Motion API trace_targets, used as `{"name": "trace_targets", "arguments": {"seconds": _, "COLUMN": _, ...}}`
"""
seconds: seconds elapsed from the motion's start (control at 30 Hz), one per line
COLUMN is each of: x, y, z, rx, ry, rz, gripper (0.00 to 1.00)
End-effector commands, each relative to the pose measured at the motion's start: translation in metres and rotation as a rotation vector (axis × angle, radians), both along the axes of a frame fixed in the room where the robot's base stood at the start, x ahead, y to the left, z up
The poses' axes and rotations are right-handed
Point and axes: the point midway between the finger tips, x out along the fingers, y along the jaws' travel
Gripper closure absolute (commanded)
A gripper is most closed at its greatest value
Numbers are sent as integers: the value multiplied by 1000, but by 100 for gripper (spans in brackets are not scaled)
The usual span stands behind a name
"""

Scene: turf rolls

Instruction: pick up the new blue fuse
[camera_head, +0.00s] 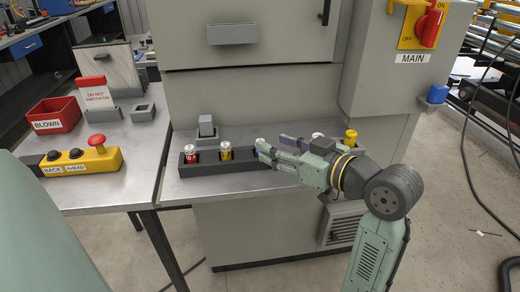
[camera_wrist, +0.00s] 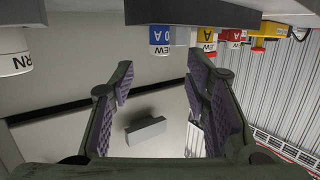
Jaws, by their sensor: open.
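The blue fuse (camera_wrist: 159,40) hangs upside down in the wrist view, at the top and between the two fingers but beyond their tips. Its label ends in "0 A". In the head view only a pale top (camera_head: 260,141) shows, apparently the same fuse, in the dark fuse rack (camera_head: 205,168) beside a yellow fuse (camera_head: 225,150) and a red fuse (camera_head: 191,154); the rest is hidden by my gripper. My gripper (camera_head: 273,147) is open and empty, low over the rack's right part, fingers toward the left. Both dark-padded fingers show in the wrist view (camera_wrist: 160,85).
Another white-topped fuse (camera_head: 317,136) and a yellow piece (camera_head: 350,138) stand right of my gripper. A grey block (camera_head: 206,127) stands behind the rack. The cabinet front (camera_head: 250,95) rises close behind. A yellow button box (camera_head: 85,160) and red BLOWN bin (camera_head: 54,115) sit left.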

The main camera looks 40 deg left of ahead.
Motion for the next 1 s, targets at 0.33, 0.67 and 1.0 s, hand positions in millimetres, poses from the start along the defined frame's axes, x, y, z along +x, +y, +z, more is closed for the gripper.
{"name": "trace_targets", "arguments": {"seconds": 0.33, "x": 3, "y": 36, "z": -9, "rx": 1, "ry": 4, "rz": 2, "gripper": 57}}
{"name": "trace_targets", "arguments": {"seconds": 0.67, "x": 7, "y": 60, "z": -17, "rx": 1, "ry": -1, "rz": -2, "gripper": 57}}
{"name": "trace_targets", "arguments": {"seconds": 1.0, "x": 7, "y": 59, "z": -17, "rx": 1, "ry": -1, "rz": -2, "gripper": 71}}
